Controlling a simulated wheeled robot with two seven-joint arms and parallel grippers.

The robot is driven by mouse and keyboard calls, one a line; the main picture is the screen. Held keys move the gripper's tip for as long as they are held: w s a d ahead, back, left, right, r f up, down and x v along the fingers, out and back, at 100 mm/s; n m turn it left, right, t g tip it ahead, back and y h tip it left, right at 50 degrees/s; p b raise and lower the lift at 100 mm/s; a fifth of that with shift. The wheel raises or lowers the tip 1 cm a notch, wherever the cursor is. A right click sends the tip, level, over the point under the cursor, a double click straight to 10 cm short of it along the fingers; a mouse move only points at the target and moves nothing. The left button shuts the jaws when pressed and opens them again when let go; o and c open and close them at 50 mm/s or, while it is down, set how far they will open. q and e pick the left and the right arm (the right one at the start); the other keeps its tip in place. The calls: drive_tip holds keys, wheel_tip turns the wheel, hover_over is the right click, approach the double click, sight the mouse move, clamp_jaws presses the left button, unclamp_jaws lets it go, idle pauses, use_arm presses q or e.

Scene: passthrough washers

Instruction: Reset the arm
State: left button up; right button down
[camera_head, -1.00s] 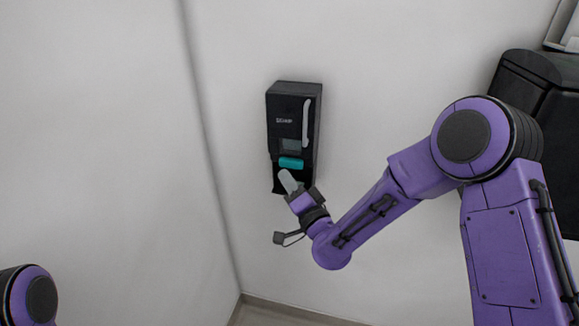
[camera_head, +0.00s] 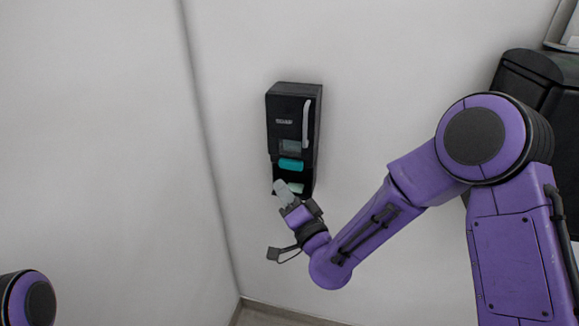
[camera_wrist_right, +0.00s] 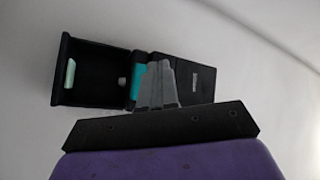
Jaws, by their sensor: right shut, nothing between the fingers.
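My right gripper (camera_head: 282,192) is in front of the lower end of a black soap dispenser on the wall. Its grey fingers are together with nothing between them; they also show in the right wrist view (camera_wrist_right: 157,88). The soap dispenser (camera_head: 288,108) has a teal bar (camera_head: 291,164) and a pale patch in its lower opening. In the right wrist view the dispenser's dark open underside (camera_wrist_right: 95,75) lies left of and behind the fingers. I cannot tell whether the fingers touch it. Only a purple and black part of my left arm shows at the bottom left; its gripper is out of view.
A black box-shaped unit (camera_head: 552,80) is on the wall at the right, partly behind my right arm. A corner edge of the wall runs down left of the dispenser. The wall left of the dispenser is bare.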

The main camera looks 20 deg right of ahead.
idle(0.3)
drive_tip(key=s+d+f+n+g+h+b, duration=0.1)
drive_tip(key=s+d+f+g, duration=0.15)
drive_tip(key=f, duration=0.55)
drive_tip(key=s+d+f+g+h, duration=0.2)
drive_tip(key=s+f+g, duration=0.15)
drive_tip(key=f, duration=0.45)
drive_tip(key=s+d+f+n+g+h+b, duration=0.1)
drive_tip(key=s+d+f+g, duration=0.2)
drive_tip(key=f, duration=0.5)
drive_tip(key=s+d+f+g+h+b, duration=0.1)
drive_tip(key=s+d+f+g, duration=0.2)
drive_tip(key=s+f, duration=0.5)
drive_tip(key=s+d+f+g+h+b, duration=0.1)
drive_tip(key=s+f+g, duration=0.4)
drive_tip(key=s, duration=1.2)
wheel_tip(320, 180, down, 4)
drive_tip(key=shift+s+d+f+n+h, duration=0.15)
drive_tip(key=shift+s+d+n+h, duration=0.3)
drive_tip(key=shift+d, duration=0.6)
